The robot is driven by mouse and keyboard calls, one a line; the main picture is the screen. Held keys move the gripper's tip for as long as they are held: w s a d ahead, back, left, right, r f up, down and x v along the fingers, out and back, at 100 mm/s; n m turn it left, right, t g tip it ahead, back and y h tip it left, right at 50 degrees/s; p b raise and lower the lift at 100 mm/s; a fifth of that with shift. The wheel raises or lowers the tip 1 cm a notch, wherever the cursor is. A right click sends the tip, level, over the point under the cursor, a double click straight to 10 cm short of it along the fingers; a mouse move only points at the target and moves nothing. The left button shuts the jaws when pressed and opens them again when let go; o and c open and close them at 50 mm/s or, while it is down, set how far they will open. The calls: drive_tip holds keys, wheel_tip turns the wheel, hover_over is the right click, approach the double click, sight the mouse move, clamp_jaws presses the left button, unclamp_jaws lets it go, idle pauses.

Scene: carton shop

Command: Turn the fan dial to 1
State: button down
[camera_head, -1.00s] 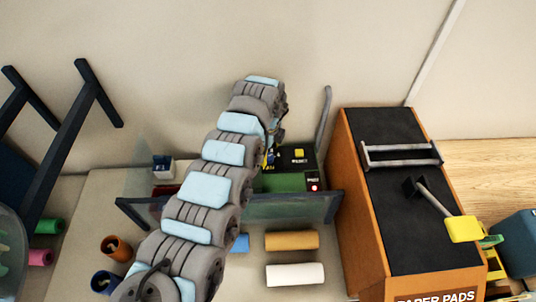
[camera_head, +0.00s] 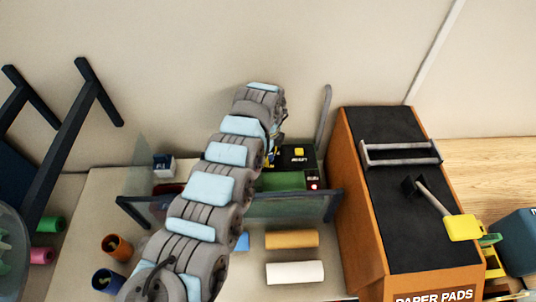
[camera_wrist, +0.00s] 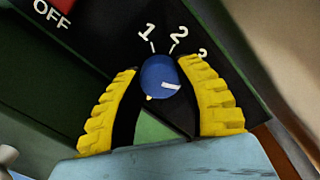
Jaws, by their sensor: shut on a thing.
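The fan dial (camera_wrist: 157,72) is a small blue knob on a dark panel in the wrist view. A white line on it points right and slightly down, not at the white 1 (camera_wrist: 147,31). The white 2 (camera_wrist: 178,32) and a partly covered 3 (camera_wrist: 202,52) are printed beside it. My gripper (camera_wrist: 161,78) has its two yellow ribbed fingers on either side of the dial, shut on it. In the head view the dial and fingertips are hidden behind my arm, at the green machine (camera_head: 283,181).
A red OFF block (camera_wrist: 54,10) sits at the upper left of the wrist view. A low clear guard (camera_head: 290,206) stands before the machine. An orange box with a black top (camera_head: 385,215) stands to its right. Rolls, one tan (camera_head: 291,239) and one white (camera_head: 295,272), lie in front.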

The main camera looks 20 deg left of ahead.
drive_tip(key=n+p, duration=0.1)
drive_tip(key=n, duration=0.2)
drive_tip(key=shift+r, duration=0.1)
drive_tip(key=n+p, duration=0.2)
drive_tip(key=n, duration=0.1)
drive_tip(key=shift+n, duration=0.3)
drive_tip(key=n+p, duration=0.4)
drive_tip(key=n, duration=0.2)
drive_tip(key=n+p, duration=0.2)
drive_tip(key=n, duration=0.3)
drive_tip(key=shift+n, duration=0.4)
drive_tip(key=n, duration=0.3)
drive_tip(key=shift+d+f, duration=0.1)
drive_tip(key=shift+f, duration=0.1)
drive_tip(key=shift+n+b, duration=0.45)
drive_tip(key=shift+n, duration=0.75)
